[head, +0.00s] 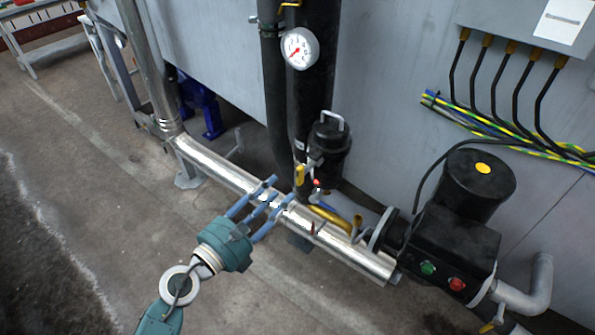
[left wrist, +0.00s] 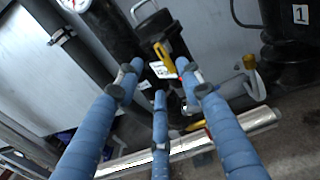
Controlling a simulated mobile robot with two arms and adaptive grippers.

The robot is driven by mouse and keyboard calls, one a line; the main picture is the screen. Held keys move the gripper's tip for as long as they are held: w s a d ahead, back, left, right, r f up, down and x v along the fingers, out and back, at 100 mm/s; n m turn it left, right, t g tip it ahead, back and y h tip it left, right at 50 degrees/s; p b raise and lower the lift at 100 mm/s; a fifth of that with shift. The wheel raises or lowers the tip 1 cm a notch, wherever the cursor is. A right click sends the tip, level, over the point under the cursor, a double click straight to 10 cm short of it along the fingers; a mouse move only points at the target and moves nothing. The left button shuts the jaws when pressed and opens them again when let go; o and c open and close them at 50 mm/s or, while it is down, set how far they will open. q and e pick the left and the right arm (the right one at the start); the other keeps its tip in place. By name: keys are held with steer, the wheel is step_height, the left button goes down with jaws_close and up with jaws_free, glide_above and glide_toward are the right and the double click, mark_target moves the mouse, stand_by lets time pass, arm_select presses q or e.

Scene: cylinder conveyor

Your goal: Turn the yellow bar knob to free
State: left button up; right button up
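A small yellow bar knob (head: 299,175) stands upright by the black cylinder in the head view, just beyond my left fingertips. In the left wrist view the yellow bar (left wrist: 164,57) shows tilted, beyond the gap between the fingertips, with a white label beside it. My left gripper (head: 278,190) has its blue fingers spread, with nothing between them. It reaches over the silver pipe toward the knob, and a gap seems to remain in the left wrist view (left wrist: 160,80). Whether any finger touches the valve parts is hard to tell. My right gripper is not in view.
The shiny silver pipe (head: 225,167) runs under my left fingers. A longer yellow handle (head: 330,216) and a red-tipped part (head: 317,184) lie close right of the knob. The black cylinder (head: 330,145) stands behind, the black pump motor (head: 478,185) at right. Open floor lies at left.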

mark_target(298, 173)
arm_select(q)
steer(key=x, duration=0.9)
steer(key=shift+d+p, duration=0.15)
steer(key=shift+p, duration=0.25)
jaws_close()
